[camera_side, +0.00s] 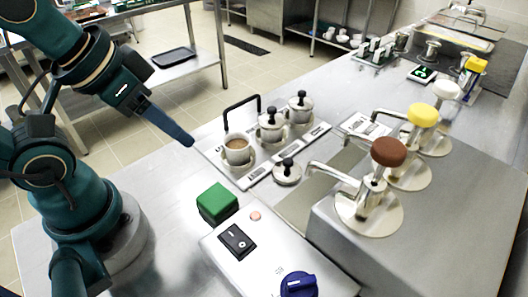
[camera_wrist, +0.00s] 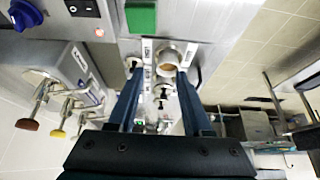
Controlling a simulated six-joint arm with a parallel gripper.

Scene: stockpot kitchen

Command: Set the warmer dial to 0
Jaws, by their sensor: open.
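The warmer dial (camera_side: 299,285) is a dark blue knob on the top of the steel warmer box (camera_side: 225,265), cut by the bottom edge of the side view. Its setting is too small to read. It also shows at the upper left corner of the wrist view (camera_wrist: 25,14). My gripper (camera_side: 190,142) is up and left of the dial in the side view, well apart from it, near the cup tray. In the wrist view my gripper (camera_wrist: 158,76) has its two fingers apart with nothing held between them.
A black rocker switch (camera_side: 237,240) and a small pink light (camera_side: 255,216) sit on the box. A green block (camera_side: 217,203) stands beside it. A tray (camera_side: 215,157) holds a brown-filled cup (camera_side: 238,150) and lidded pots. Pumps with brown (camera_side: 388,152) and yellow (camera_side: 422,115) tops stand right.

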